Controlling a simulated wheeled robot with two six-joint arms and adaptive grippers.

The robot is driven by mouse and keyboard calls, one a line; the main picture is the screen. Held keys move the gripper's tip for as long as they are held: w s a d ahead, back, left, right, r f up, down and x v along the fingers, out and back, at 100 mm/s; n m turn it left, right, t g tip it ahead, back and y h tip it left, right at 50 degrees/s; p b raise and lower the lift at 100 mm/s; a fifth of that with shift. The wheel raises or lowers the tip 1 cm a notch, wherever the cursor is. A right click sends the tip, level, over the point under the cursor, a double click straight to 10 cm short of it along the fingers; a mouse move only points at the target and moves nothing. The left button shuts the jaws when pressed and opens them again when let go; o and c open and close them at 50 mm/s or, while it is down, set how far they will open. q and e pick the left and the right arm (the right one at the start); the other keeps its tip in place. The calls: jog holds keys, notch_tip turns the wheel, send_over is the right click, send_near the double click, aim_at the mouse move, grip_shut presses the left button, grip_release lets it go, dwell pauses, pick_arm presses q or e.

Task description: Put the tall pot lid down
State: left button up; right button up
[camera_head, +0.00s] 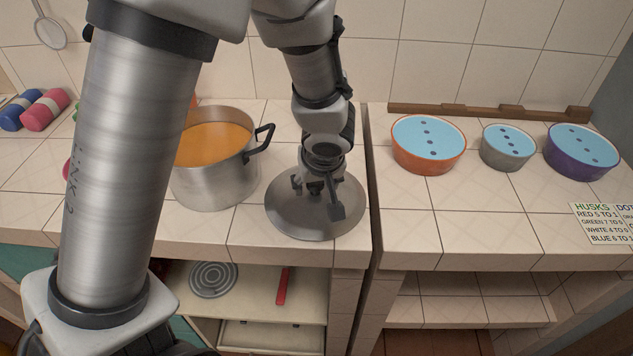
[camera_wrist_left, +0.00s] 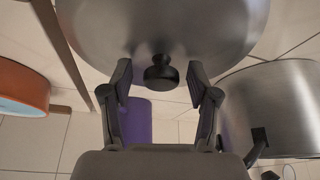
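The tall pot lid (camera_head: 290,222) is a round grey metal disc. It appears to lie flat on the counter, right of the pot and close to the front edge. My left gripper (camera_head: 319,190) is above its middle, pointing down. In the left wrist view, the lid (camera_wrist_left: 160,25) fills the top and its black knob (camera_wrist_left: 161,76) sits between the fingertips (camera_wrist_left: 160,80). The fingers are spread with a gap on each side of the knob. The tall steel pot (camera_head: 215,182) stands uncovered with orange contents. My right gripper is not in view.
A dark seam divides the counter right of the lid. Beyond it stand an orange bowl (camera_head: 428,155), a grey bowl (camera_head: 507,150) and a purple bowl (camera_head: 580,155), all with blue tops. A shelf below holds a coiled grey disc (camera_head: 213,279) and a red-handled item (camera_head: 283,287).

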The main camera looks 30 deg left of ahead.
pick_arm(q)
jog(key=p+v, duration=1)
jog(key=v, duration=0.2)
jog(key=shift+r+p, duration=0.25)
jog(key=shift+p, duration=0.05)
jog(key=shift+a, duration=0.1)
